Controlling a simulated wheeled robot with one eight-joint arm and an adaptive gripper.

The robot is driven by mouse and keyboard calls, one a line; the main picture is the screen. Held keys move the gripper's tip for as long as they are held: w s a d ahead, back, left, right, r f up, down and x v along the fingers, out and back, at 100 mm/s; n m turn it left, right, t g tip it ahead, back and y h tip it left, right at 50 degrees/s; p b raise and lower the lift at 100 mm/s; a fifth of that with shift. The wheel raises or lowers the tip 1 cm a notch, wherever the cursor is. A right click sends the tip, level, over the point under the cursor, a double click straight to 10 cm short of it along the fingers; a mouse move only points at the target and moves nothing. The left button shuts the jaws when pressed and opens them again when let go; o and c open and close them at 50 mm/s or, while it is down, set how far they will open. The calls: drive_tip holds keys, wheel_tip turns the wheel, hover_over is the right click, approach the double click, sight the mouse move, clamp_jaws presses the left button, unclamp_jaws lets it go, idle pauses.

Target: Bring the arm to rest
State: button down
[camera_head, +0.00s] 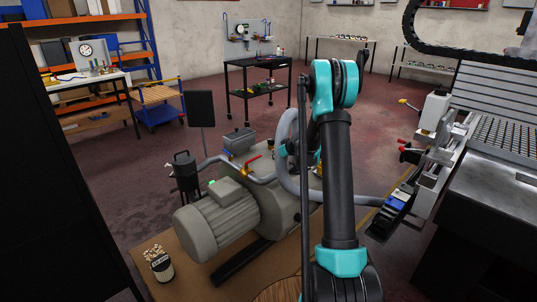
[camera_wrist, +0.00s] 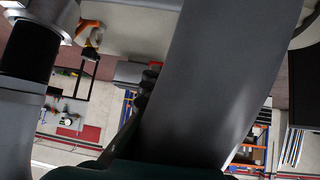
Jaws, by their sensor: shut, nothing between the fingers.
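My arm (camera_head: 338,180) stands upright in the middle of the head view, dark grey with teal joints, and is bent over at its top joint (camera_head: 336,87). The head view does not clearly show my gripper, as the arm covers that area. In the wrist view, the dark, knobbly fingers of my gripper (camera_wrist: 148,76) show near the middle, shut and empty. No object is held.
A grey vacuum pump (camera_head: 220,215) with hoses stands close to the left of my arm. A machine table (camera_head: 495,185) is close on the right. A dark cabinet (camera_head: 50,170) fills the left edge. Open red floor (camera_head: 235,130) lies behind, before a black cart (camera_head: 258,82).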

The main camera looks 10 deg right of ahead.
drive_tip(key=s+a+r+m+g+h, duration=0.1)
drive_tip(key=s+r, duration=0.3)
drive_tip(key=s, duration=0.9)
drive_tip(key=s+a+r+m+g+h, duration=0.15)
drive_tip(key=s+r, duration=0.25)
drive_tip(key=s, duration=0.8)
drive_tip(key=s+d+f+m+g+h, duration=0.1)
drive_tip(key=s+f, duration=0.1)
drive_tip(key=s, duration=1)
drive_tip(key=s+d+f+m+g+h, duration=0.1)
drive_tip(key=s+d+f+m, duration=0.1)
drive_tip(key=s, duration=1.1)
drive_tip(key=shift+s+f, duration=0.15)
drive_tip(key=shift+s, duration=0.1)
